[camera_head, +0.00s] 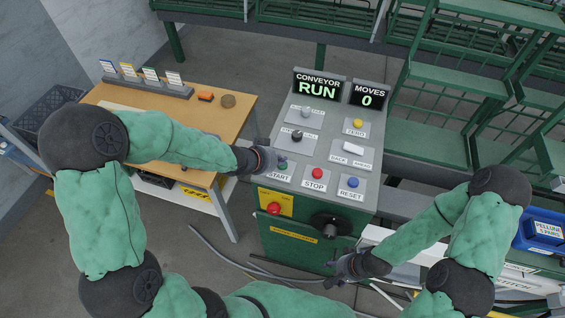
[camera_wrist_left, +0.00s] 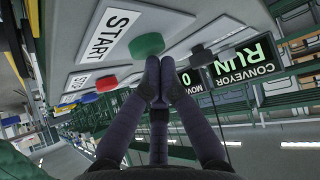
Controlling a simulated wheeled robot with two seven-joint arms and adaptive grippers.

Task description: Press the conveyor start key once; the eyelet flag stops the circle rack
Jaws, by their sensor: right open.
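The green start key (camera_head: 283,166) sits on a plate labelled START at the left of the grey console's front row. My left gripper (camera_head: 272,158) is at this key, with its fingertips together and nothing held between them. In the left wrist view the fingertips (camera_wrist_left: 158,78) overlap the lower edge of the green start key (camera_wrist_left: 147,44); contact cannot be told for sure. The conveyor display (camera_head: 318,87) reads RUN and the moves display (camera_head: 367,95) reads 0. My right gripper (camera_head: 342,272) is open and empty, low in front of the console. I cannot identify the eyelet flag or circle rack.
A red stop key (camera_head: 317,173) and blue reset key (camera_head: 352,182) stand right of the start key. A black knob (camera_head: 297,135) is just behind. A red button (camera_head: 273,208) is on the console front. A wooden table (camera_head: 226,118) stands left; green racks (camera_head: 435,145) stand behind and right.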

